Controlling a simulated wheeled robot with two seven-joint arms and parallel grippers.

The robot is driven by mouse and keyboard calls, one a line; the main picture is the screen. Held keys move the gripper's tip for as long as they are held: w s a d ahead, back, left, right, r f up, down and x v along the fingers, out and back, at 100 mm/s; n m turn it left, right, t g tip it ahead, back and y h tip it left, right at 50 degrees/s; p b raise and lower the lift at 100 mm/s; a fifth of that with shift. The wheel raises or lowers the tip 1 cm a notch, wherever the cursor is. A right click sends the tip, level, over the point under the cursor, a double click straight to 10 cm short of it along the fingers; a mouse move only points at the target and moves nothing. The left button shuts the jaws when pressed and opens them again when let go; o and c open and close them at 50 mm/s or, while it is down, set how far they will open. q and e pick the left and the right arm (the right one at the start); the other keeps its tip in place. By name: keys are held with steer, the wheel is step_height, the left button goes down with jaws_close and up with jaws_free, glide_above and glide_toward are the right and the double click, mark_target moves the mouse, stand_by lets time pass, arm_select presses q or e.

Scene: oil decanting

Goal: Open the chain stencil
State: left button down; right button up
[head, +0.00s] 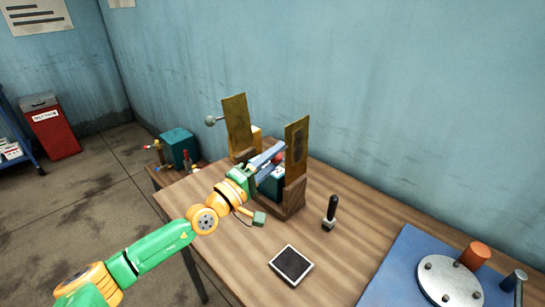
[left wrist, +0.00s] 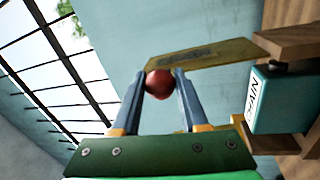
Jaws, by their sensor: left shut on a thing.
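Two upright brass plates stand on the table in the head view, a left one (head: 237,122) and a right one (head: 296,140) set in a wooden base (head: 291,200). A brass plate with dark lettering (left wrist: 205,58) also shows in the left wrist view. My left gripper (head: 276,154) reaches between the plates from the left. In the left wrist view its blue fingers (left wrist: 160,92) are shut on a red ball knob (left wrist: 159,84), in front of the lettered plate. A teal box (head: 270,185) sits low between the plates, partly hidden by the gripper. My right gripper is not in view.
A blue mat (head: 400,265) carries a metal disc (head: 450,283) and an orange cylinder (head: 474,256). Bare wood separates them.

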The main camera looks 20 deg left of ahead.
arm_select(q)
steer(key=shift+d+r, duration=0.1)
steer(key=shift+r, duration=0.1)
stand_by(0.3)
steer(key=c, duration=0.6)
jaws_free()
steer(key=shift+c, duration=0.2)
steer(key=shift+o, duration=1)
steer(key=shift+d, duration=0.1)
steer(key=shift+d+f, duration=0.1)
steer(key=shift+f, duration=0.05)
steer(key=shift+s+f, duration=0.15)
steer(key=shift+s, duration=0.05)
steer(key=shift+b+v, duration=0.7)
steer(key=shift+v, duration=2.6)
